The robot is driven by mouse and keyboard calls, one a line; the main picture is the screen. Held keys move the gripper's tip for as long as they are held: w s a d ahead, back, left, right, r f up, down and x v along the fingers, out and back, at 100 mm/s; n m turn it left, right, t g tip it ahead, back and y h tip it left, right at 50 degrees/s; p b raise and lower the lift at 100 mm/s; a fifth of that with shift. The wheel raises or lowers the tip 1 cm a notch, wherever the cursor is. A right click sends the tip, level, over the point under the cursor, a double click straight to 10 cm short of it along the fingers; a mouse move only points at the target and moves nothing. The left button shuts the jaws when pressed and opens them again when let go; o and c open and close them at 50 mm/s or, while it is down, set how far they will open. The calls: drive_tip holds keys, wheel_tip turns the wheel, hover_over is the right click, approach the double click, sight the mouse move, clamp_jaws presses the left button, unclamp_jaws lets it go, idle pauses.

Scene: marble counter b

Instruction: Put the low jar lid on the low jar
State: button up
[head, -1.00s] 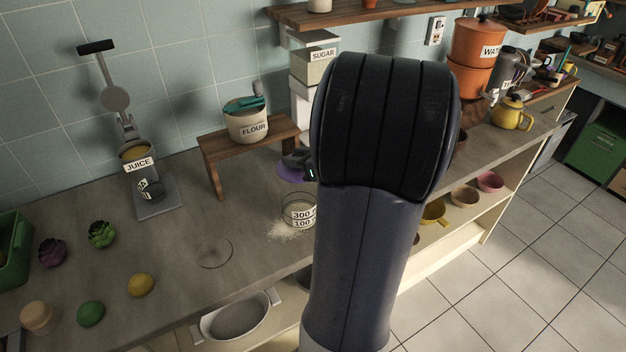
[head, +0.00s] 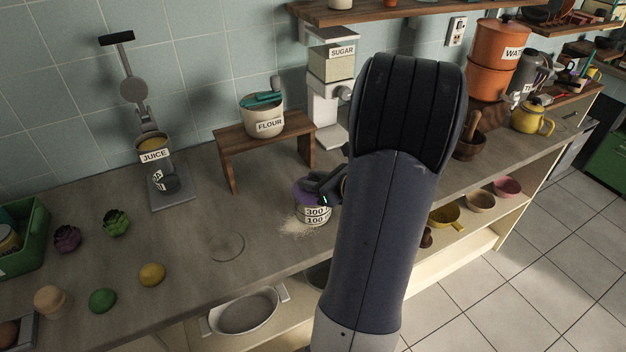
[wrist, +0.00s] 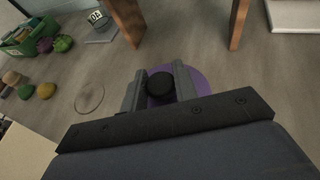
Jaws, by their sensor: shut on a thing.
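The low jar (head: 313,216) is a clear jar marked 300 and 100, standing on the counter with pale powder spilled by its foot. The purple low jar lid (head: 302,194) is over the jar's mouth in the head view; whether it is seated cannot be told. My gripper (head: 325,184) is at the lid, partly hidden by my arm. In the wrist view my gripper (wrist: 160,88) is shut on the lid's dark knob, with the purple disc (wrist: 196,82) showing around and below the fingers. The lid hides the jar there.
A wooden stand (head: 268,132) holding the flour pot (head: 262,117) is behind the jar. A juice press (head: 155,165) stands at left. Fruit and succulents lie at far left. The counter (head: 195,245) left of the jar is mostly clear around a faint ring mark.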

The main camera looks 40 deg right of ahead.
drive_tip(key=o, duration=1)
drive_tip(key=shift+r+p, duration=0.1)
drive_tip(key=shift+p, duration=0.2)
drive_tip(key=v, duration=1.2)
